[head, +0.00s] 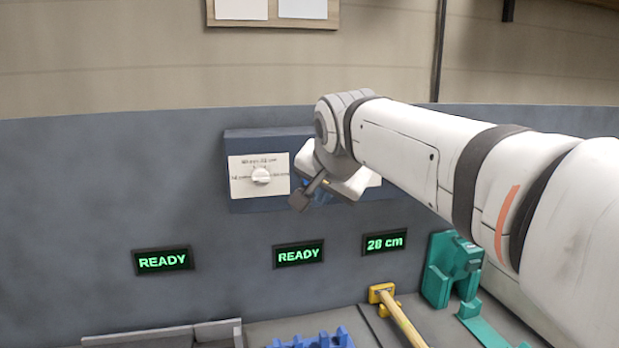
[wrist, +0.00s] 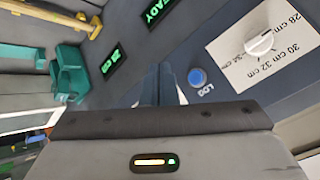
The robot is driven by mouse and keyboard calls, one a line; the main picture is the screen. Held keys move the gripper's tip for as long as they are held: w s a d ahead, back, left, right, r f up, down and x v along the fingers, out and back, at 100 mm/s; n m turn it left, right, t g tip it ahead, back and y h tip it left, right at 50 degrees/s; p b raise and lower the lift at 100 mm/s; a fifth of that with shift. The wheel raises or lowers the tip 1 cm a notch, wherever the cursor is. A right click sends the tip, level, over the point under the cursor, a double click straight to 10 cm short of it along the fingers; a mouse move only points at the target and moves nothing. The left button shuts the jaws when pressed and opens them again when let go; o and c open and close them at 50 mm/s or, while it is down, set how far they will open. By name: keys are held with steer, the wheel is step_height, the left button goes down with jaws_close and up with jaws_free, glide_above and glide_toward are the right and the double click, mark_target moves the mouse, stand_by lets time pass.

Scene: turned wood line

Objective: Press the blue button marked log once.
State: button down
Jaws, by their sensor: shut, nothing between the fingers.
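The blue button (wrist: 197,77) is round and sits on the dark blue control box (head: 258,142), with the label LOG beside it, in the wrist view. In the head view my arm and gripper cover most of that part of the box. My gripper (wrist: 160,72) is shut and empty, its fingers just left of the button in the wrist view. In the head view its dark end (head: 302,199) is in front of the box, right of the dial. I cannot tell the exact gap between fingertips and box.
A white dial (head: 261,175) with cm marks is on the same box. Below are two READY displays (head: 163,261) (head: 298,254) and a 28 cm display (head: 384,242). A green fixture (head: 450,272), a yellow-headed tool (head: 382,292) and a blue holder (head: 315,340) stand on the bench.

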steer(key=w+a+p, duration=0.2)
steer(key=w, duration=0.5)
steer(key=shift+p, duration=0.35)
steer(key=shift+w, duration=0.1)
stand_by(1.6)
steer(key=shift+w+a, duration=0.15)
steer(key=shift+w, duration=0.25)
steer(key=shift+w+a, duration=0.1)
steer(key=shift+w, duration=0.25)
stand_by(0.5)
steer(key=shift+s, duration=0.2)
steer(key=shift+s+d+b, duration=0.25)
steer(key=shift+s+b, duration=0.05)
steer(key=shift+s, duration=0.3)
